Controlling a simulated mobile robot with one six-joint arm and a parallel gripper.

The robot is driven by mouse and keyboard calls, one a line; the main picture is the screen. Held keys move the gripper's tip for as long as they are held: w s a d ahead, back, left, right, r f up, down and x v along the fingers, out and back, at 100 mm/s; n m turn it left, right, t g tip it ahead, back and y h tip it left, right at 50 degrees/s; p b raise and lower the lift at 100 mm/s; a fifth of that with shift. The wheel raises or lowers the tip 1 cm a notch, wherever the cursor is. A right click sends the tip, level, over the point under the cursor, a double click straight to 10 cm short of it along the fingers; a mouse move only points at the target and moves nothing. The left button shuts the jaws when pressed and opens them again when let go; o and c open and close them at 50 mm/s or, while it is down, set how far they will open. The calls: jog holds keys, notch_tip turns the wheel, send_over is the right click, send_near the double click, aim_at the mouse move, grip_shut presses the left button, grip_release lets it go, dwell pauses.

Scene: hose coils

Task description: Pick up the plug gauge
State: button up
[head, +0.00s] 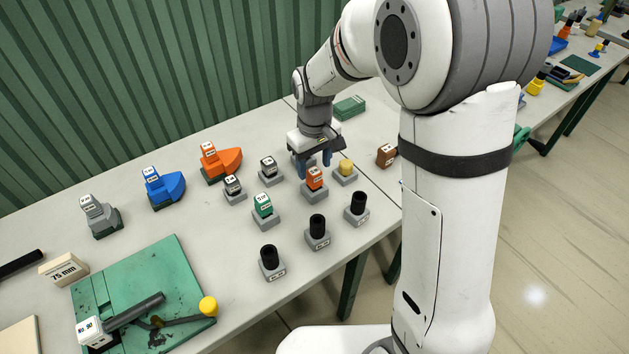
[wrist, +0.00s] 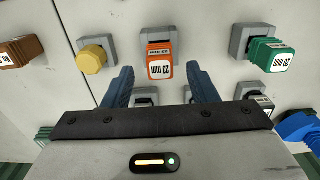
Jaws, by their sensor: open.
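My gripper (head: 315,166) is open and empty, pointing down over the rows of small grey stands. An orange block (head: 314,178) with a white label sits on a grey stand just below the fingers. In the wrist view the orange block (wrist: 160,62) lies between and just beyond the fingertips (wrist: 160,72); its label seems to read 22 mm. Other stands hold a green labelled block (head: 262,205), a yellow knob (head: 346,167) and black cylinders, one of them (head: 317,225) at the front. I cannot tell from the pictures which piece is the plug gauge.
A brown block (head: 386,154) stands right of the yellow knob. Boat-shaped blue (head: 164,187), orange (head: 221,159) and grey (head: 99,215) pieces stand at the back left. A green mat (head: 180,257) with a dark rod lies at the front left.

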aim_at(314, 171)
jog(key=shift+f, duration=1.9)
grip_shut()
